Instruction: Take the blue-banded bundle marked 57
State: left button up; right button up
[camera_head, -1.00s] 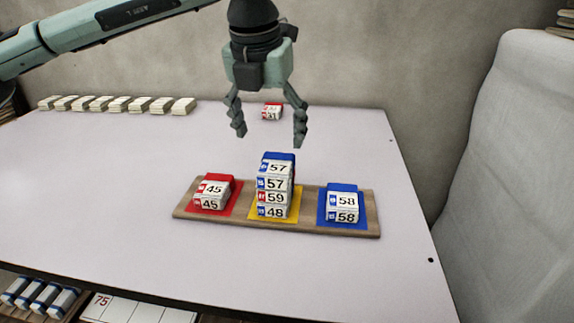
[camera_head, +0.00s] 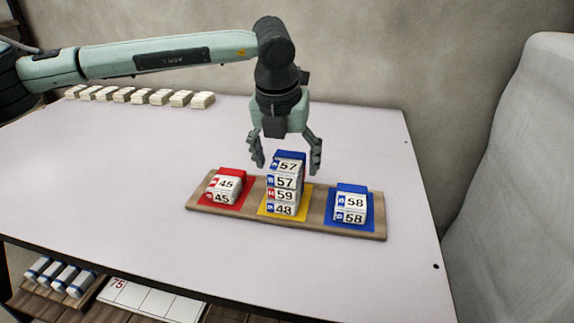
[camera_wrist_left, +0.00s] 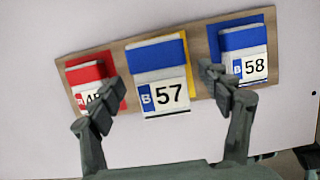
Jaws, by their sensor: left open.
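The blue-banded bundle marked 57 (camera_head: 288,165) is on top of a stack on the yellow patch of a wooden board (camera_head: 320,223). Below it are another 57 (camera_head: 285,182), a 59 (camera_head: 285,195) and a 48 (camera_head: 284,208). My left gripper (camera_head: 287,170) is open, its fingers on either side of the stack's top and pointing down. In the left wrist view the top 57 bundle (camera_wrist_left: 158,75) lies between and beyond the open fingertips, with no visible grip on it. My right gripper is not in view.
Red-banded 45 bundles (camera_head: 226,186) stand on the red patch to the left, blue-banded 58 bundles (camera_head: 351,204) on the blue patch to the right. A row of pale bundles (camera_head: 140,97) lies along the table's back left. The table front is clear.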

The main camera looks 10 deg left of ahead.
pick_arm(q)
jog(key=c, duration=1.3)
jog(key=shift+o, duration=0.2)
jog(key=shift+r, duration=0.1)
